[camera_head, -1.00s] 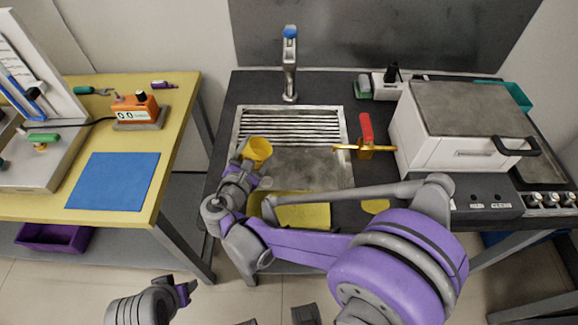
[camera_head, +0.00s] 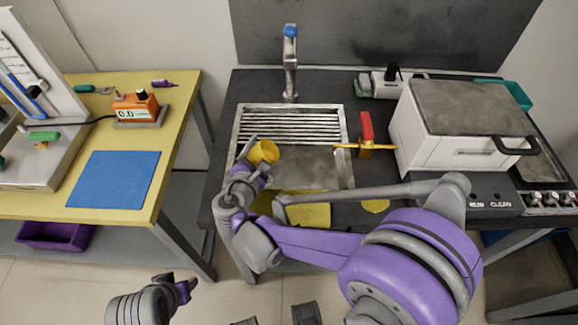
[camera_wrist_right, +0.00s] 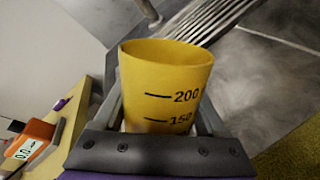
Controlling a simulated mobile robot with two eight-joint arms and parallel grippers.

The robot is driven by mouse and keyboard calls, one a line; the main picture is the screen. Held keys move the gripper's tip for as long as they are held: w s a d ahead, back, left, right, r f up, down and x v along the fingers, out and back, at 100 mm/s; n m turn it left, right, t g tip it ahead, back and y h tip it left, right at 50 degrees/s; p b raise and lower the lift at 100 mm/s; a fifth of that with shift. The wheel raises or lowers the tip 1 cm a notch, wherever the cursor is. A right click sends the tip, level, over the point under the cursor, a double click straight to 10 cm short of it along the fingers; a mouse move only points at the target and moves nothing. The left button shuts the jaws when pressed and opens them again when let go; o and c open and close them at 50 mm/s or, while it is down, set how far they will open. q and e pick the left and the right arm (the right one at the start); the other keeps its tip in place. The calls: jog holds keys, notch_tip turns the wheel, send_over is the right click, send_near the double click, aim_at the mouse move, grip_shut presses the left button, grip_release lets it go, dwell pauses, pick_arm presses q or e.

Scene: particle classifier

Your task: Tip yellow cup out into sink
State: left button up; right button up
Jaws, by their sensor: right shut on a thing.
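The yellow cup (camera_head: 264,152) is held over the left part of the sink (camera_head: 320,165). My right gripper (camera_head: 258,164) is shut on it. In the right wrist view the cup (camera_wrist_right: 165,85) sits between the fingers, with marks 200 and 150 on its side. Its rim shows at the top and its inside is mostly hidden, so I cannot tell what it holds. In the head view the cup is slightly tilted. My left gripper (camera_head: 186,288) is at the lower left, away from the sink; its fingers are too small to judge.
A tap (camera_head: 290,60) stands behind the sink. A yellow cloth-like sheet (camera_head: 310,212) lies at the front. A yellow table (camera_head: 180,100) stands left.

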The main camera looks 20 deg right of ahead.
jog(key=shift+f+m, duration=0.1)
jog(key=shift+m, duration=0.2)
jog(key=shift+a+r+m+y+p, duration=0.1)
jog(key=shift+r+m+y+p, duration=0.3)
jog(key=shift+m+y+p, duration=0.25)
dwell(0.6)
jog(key=shift+a+f+m+y, duration=0.1)
jog(key=shift+f+m+y, duration=0.15)
jog(key=shift+f+m, duration=0.25)
dwell(0.6)
jog(key=shift+r+m+y+p, duration=0.5)
jog(key=shift+m+p, duration=0.15)
dwell(0.8)
jog(key=shift+s+d+r+m+y+p, duration=0.1)
jog(key=shift+d+r+m+y+p, duration=0.25)
jog(key=shift+d+m+p, duration=0.2)
dwell(0.9)
jog(key=shift+d+r+m+y+p, duration=0.25)
jog(key=shift+r+m+y+p, duration=0.4)
jog(key=shift+m+y, duration=0.3)
dwell(1.5)
